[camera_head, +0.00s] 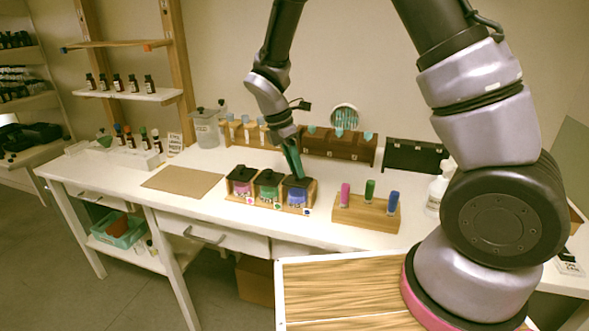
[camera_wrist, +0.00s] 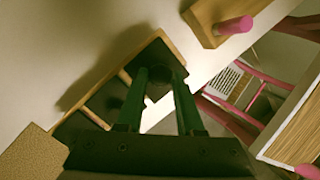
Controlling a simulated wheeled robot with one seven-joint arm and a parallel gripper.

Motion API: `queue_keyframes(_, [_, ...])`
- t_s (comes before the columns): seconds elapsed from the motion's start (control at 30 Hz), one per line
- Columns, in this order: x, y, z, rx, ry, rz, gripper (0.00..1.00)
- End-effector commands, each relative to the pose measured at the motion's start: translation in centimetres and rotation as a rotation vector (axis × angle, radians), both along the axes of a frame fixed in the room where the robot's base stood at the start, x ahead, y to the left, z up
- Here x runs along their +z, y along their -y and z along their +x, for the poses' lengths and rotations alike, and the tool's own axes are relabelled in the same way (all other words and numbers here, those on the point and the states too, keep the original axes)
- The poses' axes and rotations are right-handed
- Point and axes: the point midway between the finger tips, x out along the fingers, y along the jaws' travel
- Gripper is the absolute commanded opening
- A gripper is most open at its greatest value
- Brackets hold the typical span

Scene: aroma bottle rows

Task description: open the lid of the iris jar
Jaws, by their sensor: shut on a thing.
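Three jars with black lids stand in a wooden rack (camera_head: 310,206) on the white table: a magenta jar (camera_head: 243,188), a green jar (camera_head: 267,191) and a blue-violet jar (camera_head: 296,196) at the right end. Their labels are too small to read, so I cannot confirm which is iris. My gripper (camera_head: 299,177) points down at the right-hand jar, shut on the knob of its black lid (camera_head: 291,182). The wrist view shows my gripper (camera_wrist: 161,75) with its green fingers either side of the dark round knob. The lid appears on or right at the jar's mouth.
A wooden block (camera_head: 366,212) with pink, green and blue pegs stands to the right. A brown board (camera_head: 182,181) lies to the left. Wooden racks (camera_head: 338,146) line the back. A pump bottle (camera_head: 438,188) stands at the right. The tabletop before the board is clear.

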Motion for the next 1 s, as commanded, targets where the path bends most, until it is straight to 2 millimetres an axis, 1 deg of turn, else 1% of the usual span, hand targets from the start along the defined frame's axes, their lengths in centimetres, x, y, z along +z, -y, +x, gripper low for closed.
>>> queue_keyframes(0.03, [0.2,0.2,0.4,-0.009,-0.028,0.016,0.00])
queue_keyframes(0.27, [0.7,0.5,1.3,-0.006,-0.190,0.084,0.00])
queue_keyframes(0.5, [1.1,1.0,2.5,-0.007,-0.389,0.166,0.00])
queue_keyframes(0.8, [1.1,1.6,4.1,-0.003,-0.644,0.271,0.00])
queue_keyframes(1.0, [0.9,1.9,5.0,-0.002,-0.781,0.326,0.00])
